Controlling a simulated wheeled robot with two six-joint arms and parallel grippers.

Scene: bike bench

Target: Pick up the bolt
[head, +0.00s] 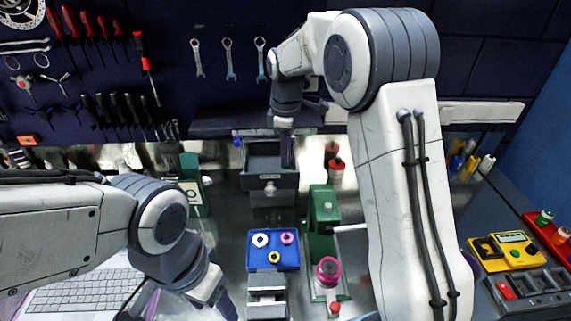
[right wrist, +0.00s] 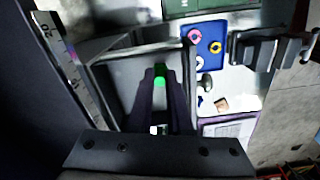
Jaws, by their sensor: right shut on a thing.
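My right gripper (head: 288,158) points down into the open grey drawer (head: 270,182) at the back of the bench. In the right wrist view its fingers (right wrist: 160,90) are closed on a small bright green piece (right wrist: 160,76), which I take to be the bolt. Most of the piece is hidden between the fingers, so its shape is unclear. The drawer floor (right wrist: 115,90) shows beside the fingers; I cannot tell whether the piece touches it. My left gripper (head: 215,295) is at the lower left, and its fingertips are not clear.
A blue tray (head: 254,262) with several coloured rings lies in front of the drawer. A green stand (head: 322,215) with a pink spool (head: 328,270) is right of it. A laptop (head: 80,290) is at lower left. Tools hang on the back wall.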

